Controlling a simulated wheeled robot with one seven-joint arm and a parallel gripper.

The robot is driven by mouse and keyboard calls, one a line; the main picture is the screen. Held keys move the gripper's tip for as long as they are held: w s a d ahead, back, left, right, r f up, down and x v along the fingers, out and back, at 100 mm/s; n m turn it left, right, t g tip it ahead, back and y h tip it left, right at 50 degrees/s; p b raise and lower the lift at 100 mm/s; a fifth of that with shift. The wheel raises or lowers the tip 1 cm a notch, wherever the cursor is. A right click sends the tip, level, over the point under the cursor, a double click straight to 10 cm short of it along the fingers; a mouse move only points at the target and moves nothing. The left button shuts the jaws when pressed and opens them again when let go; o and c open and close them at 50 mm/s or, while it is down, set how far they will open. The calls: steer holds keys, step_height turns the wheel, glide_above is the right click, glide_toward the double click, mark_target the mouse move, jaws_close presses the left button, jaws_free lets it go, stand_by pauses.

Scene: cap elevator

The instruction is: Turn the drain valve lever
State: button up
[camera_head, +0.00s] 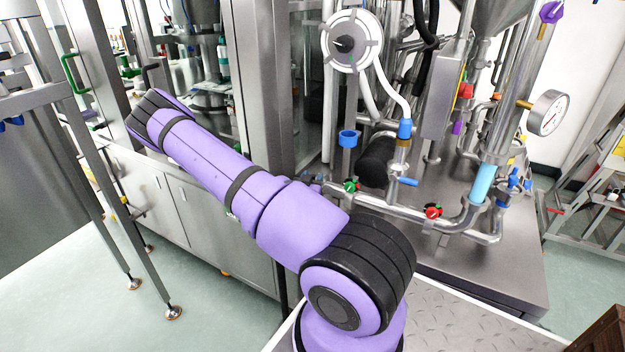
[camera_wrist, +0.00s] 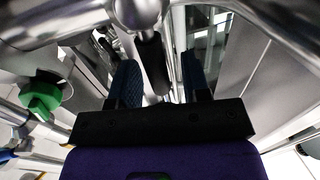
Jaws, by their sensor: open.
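In the wrist view my gripper (camera_wrist: 160,78) is open, with its two dark blue finger pads apart. A dark cylindrical grip (camera_wrist: 152,62) on a metal fitting lies between the fingers, with a visible gap on either side; it looks like a valve lever, but I cannot tell for certain that it is the drain valve lever. In the head view my purple arm crosses the middle, and my gripper does not show clearly there.
A green knob (camera_wrist: 40,95) is left of my gripper in the wrist view, with metal pipes around it. In the head view a red valve knob (camera_head: 432,211) and a pressure gauge (camera_head: 548,113) stand further right. Steel cabinets (camera_head: 170,200) are close behind my arm.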

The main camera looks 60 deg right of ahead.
jaws_close()
steer(key=shift+s, duration=0.1)
stand_by(0.3)
steer(key=shift+s+d+m, duration=0.1)
steer(key=shift+s+m, duration=0.15)
steer(key=shift+m, duration=0.45)
steer(key=shift+s+d+f+m+g+h, duration=0.1)
steer(key=shift+s+f+m+h, duration=0.35)
steer(key=shift+m, duration=0.9)
steer(key=shift+s+a+f+m+g+h, duration=0.1)
steer(key=shift+s+f+m, duration=0.1)
steer(key=shift+s+m, duration=0.85)
steer(key=shift+s+d+f+m+g+h, duration=0.1)
steer(key=shift+s+f+m+h, duration=0.2)
steer(key=shift+m, duration=1.3)
steer(key=shift+s, duration=0.1)
